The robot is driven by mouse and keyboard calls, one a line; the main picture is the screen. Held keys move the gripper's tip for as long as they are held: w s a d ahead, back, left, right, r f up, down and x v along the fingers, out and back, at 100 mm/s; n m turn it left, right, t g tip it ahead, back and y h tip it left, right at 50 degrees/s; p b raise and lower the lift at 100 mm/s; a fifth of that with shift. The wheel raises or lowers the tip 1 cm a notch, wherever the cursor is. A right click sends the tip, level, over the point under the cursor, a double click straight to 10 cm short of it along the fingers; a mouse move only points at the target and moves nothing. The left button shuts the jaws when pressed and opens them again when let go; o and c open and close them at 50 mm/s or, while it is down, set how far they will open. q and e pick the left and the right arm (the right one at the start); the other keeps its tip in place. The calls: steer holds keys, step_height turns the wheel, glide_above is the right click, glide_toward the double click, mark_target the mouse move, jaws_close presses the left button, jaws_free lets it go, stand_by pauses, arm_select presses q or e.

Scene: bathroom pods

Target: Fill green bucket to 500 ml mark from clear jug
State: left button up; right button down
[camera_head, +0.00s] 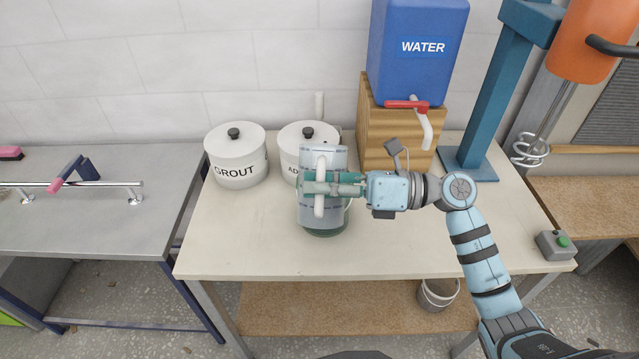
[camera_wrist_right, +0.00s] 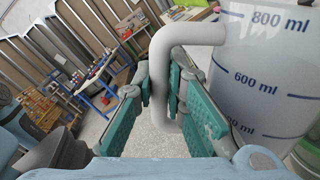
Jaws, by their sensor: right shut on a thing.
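The clear jug (camera_head: 337,158) is in my right gripper (camera_head: 318,183), above the table. The gripper is shut on its white handle (camera_head: 320,208), which also shows between the fingers in the wrist view (camera_wrist_right: 160,75). In that view the jug wall (camera_wrist_right: 262,75) carries 800 ml and 600 ml marks. A water level cannot be made out. The green bucket (camera_head: 326,233) stands on the table under and behind the jug, mostly hidden by it. Its 500 ml mark and its contents cannot be seen. My left gripper is not in view.
White GROUT pot (camera_head: 237,165) and a second lidded pot (camera_head: 296,139) stand behind and left. A blue WATER tank (camera_head: 415,55) with red tap (camera_head: 407,104) sits on a wooden block. A mixer stand (camera_head: 500,90) is at right. The table's front left is clear.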

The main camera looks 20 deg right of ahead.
steer(key=shift+w+d+r+m+p, duration=0.15)
steer(key=shift+r+m+p, duration=0.3)
steer(key=shift+p, duration=0.5)
steer(key=shift+w+a+r+m+p, duration=0.1)
steer(key=shift+r+m+p, duration=0.15)
steer(key=shift+r+p, duration=0.55)
stand_by(3.6)
steer(key=f+n, duration=0.2)
steer(key=f, duration=0.1)
steer(key=shift+s, duration=0.3)
steer(key=shift+f+n, duration=0.35)
steer(key=shift+n, duration=0.25)
steer(key=shift+r+n, duration=0.2)
steer(key=shift+n, duration=0.2)
steer(key=shift+r+n, duration=0.4)
steer(key=shift+n, duration=0.3)
steer(key=f+n+b, duration=0.1)
steer(key=b, duration=0.2)
steer(key=w+f+n+b, duration=0.1)
steer(key=b, duration=0.2)
steer(key=shift+d+n, duration=0.1)
steer(key=shift+n, duration=0.2)
steer(key=shift+b, duration=0.35)
steer(key=shift+r, duration=0.25)
